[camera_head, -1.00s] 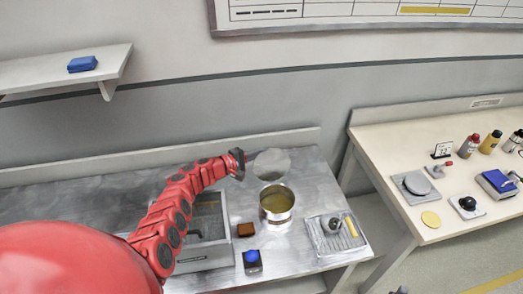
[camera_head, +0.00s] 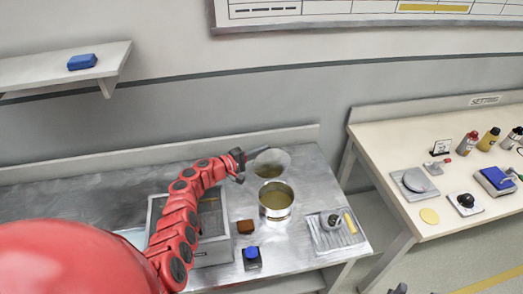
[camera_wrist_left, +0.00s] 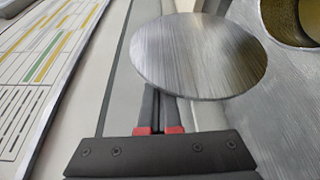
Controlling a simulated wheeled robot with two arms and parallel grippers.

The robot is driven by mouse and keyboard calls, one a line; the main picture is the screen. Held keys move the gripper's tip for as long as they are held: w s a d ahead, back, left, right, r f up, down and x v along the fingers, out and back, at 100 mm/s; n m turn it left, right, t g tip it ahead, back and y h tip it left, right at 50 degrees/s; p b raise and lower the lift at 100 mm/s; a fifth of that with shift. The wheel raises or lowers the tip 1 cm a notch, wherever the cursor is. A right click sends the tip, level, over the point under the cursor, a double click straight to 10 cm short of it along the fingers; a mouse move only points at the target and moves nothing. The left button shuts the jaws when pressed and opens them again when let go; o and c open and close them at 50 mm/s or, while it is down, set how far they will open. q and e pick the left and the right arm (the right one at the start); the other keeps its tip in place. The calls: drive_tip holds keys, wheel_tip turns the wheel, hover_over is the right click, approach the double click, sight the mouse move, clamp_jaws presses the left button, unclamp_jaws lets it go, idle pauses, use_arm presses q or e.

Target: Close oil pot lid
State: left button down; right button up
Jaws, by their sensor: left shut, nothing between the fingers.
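The oil pot (camera_head: 276,203) is a round metal pot with yellowish oil inside, open at the top, on the steel bench. Its lid (camera_head: 271,161) is a round metal disc standing raised behind the pot's far rim. The lid fills the upper middle of the left wrist view (camera_wrist_left: 198,50), with part of the pot (camera_wrist_left: 268,18) at upper right. My left gripper (camera_head: 260,152) is shut and empty, at the back left of the lid. In the wrist view its fingers (camera_wrist_left: 158,98) reach the lid's lower edge, and their tips are hidden behind it.
A grey box (camera_head: 216,250) stands left of the pot, with a brown block (camera_head: 246,227) and a blue-topped button box (camera_head: 252,260) beside it. A ridged tray (camera_head: 350,238) lies right of the pot. The wall (camera_head: 200,105) is close behind.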

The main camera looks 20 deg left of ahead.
sight(269, 155)
use_arm(q)
drive_tip(key=shift+s+d+r+p, duration=0.35)
drive_tip(key=shift+s+d+p, duration=0.15)
drive_tip(key=shift+s, duration=0.2)
drive_tip(key=shift+s+d, duration=0.65)
drive_tip(key=shift+s, duration=0.3)
drive_tip(key=shift+r, duration=0.1)
drive_tip(key=shift+r, duration=0.1)
